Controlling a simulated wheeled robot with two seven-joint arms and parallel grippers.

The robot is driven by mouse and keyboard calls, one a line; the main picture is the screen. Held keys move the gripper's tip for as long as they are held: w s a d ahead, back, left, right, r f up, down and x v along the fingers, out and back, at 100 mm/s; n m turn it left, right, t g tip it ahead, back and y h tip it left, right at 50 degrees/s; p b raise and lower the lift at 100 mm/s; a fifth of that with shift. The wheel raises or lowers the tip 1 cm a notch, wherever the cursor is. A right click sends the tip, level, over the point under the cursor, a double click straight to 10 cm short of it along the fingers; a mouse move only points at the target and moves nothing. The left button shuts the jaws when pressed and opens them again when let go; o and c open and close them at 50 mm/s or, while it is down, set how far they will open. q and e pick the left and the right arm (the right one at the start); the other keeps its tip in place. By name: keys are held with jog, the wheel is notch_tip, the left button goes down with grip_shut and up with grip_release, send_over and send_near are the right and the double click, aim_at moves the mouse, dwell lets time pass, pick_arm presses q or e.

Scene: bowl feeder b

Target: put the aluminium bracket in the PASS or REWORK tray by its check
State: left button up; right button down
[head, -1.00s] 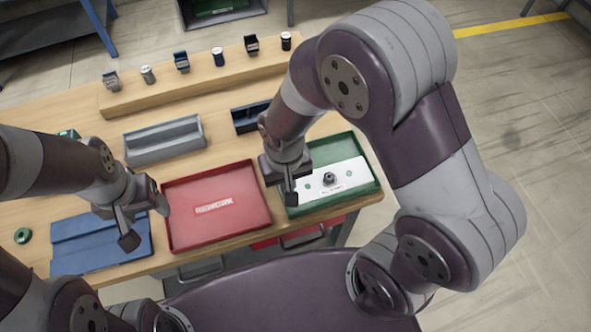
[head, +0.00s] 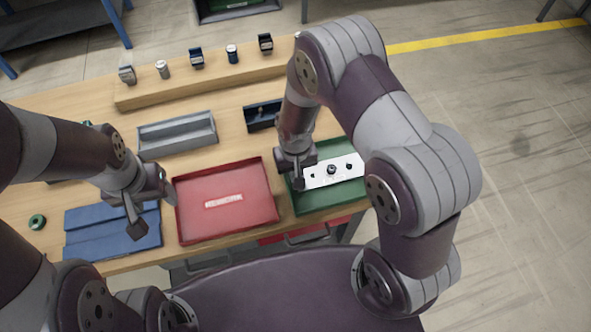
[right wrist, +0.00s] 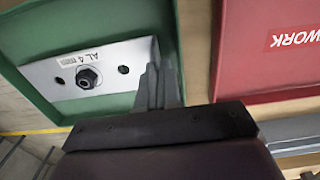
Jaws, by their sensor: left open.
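In the right wrist view the bracket (right wrist: 52,82) bears the label "AL 4 mm". My right gripper (head: 298,182) is shut on its left end as the head view shows it. The bracket is over or in the green tray (head: 312,207); I cannot tell whether it touches the floor. The green tray's label is not visible. The red REWORK tray (head: 253,184) is empty. My left gripper (head: 153,211) is open and empty.
A blue grooved tray (head: 85,235) lies at the left, with a green ring (head: 37,222) beside it. Several small parts line the raised wooden shelf (head: 190,85).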

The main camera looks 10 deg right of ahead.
jog(key=shift+f, duration=0.5)
jog(key=c, duration=1.3)
grip_release()
jog(key=shift+c, duration=0.2)
jog(key=shift+r, duration=0.1)
jog(key=shift+r, duration=0.4)
notch_tip(320, 180, up, 12)
jog(key=b, duration=0.2)
jog(key=s+d+r+t, duration=0.1)
jog(key=s+d+r, duration=0.3)
jog(key=s+d, duration=0.3)
jog(key=shift+s+d, duration=0.15)
jog(key=shift+s, duration=0.55)
